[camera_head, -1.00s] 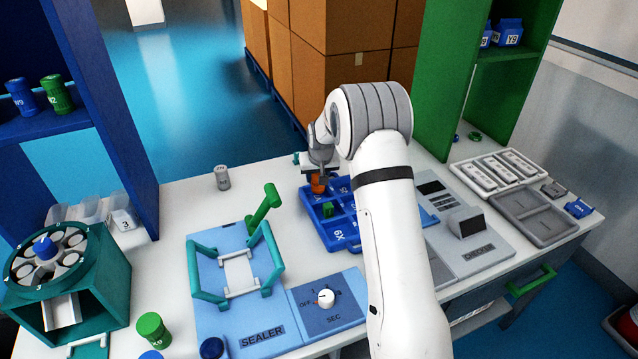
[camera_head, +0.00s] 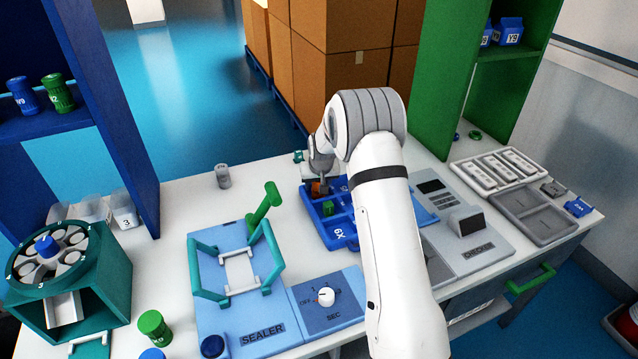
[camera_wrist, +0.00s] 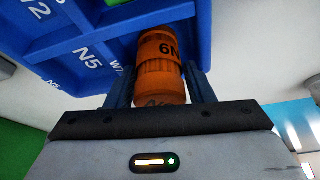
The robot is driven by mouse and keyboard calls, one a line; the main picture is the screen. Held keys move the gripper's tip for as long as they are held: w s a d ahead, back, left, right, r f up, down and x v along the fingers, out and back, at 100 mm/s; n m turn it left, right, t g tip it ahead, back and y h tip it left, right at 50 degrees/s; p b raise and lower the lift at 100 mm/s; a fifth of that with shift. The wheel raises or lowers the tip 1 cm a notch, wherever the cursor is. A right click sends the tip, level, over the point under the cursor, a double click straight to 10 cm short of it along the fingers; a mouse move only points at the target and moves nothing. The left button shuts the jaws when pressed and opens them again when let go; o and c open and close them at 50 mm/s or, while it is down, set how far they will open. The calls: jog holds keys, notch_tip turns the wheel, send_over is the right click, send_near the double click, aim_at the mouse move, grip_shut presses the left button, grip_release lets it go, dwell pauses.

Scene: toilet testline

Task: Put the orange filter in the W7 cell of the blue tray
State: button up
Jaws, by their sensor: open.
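The orange filter (camera_wrist: 162,75), marked with dark print, stands between the two fingers of my gripper (camera_wrist: 160,88) in the wrist view. The fingers are open on either side of it. The blue tray (camera_wrist: 65,45) fills the upper left of that view, with cell labels such as N5 and part of a W label beside the filter. In the head view the blue tray (camera_head: 341,228) lies on the table and my gripper (camera_head: 318,190) is low over its far left part. A bit of the orange filter (camera_head: 315,187) shows there. Its exact cell is hard to read.
A green block (camera_head: 328,208) sits in a nearer tray cell. The sealer (camera_head: 240,290) with its green frame stands to the left, and the grey checker (camera_head: 465,235) to the right. A small grey container (camera_head: 222,176) stands at the back. Bare table lies left of the tray.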

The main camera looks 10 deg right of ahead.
jog(key=b+v, duration=0.1)
jog(key=v, duration=1.1)
jog(key=s+r, duration=0.5)
jog(key=s, duration=0.4)
jog(key=s+r, duration=0.5)
jog(key=s, duration=0.3)
jog(key=s+g, duration=0.1)
jog(key=s, duration=2.2)
jog(key=shift+d+f+g, duration=0.2)
jog(key=shift+d+g, duration=0.1)
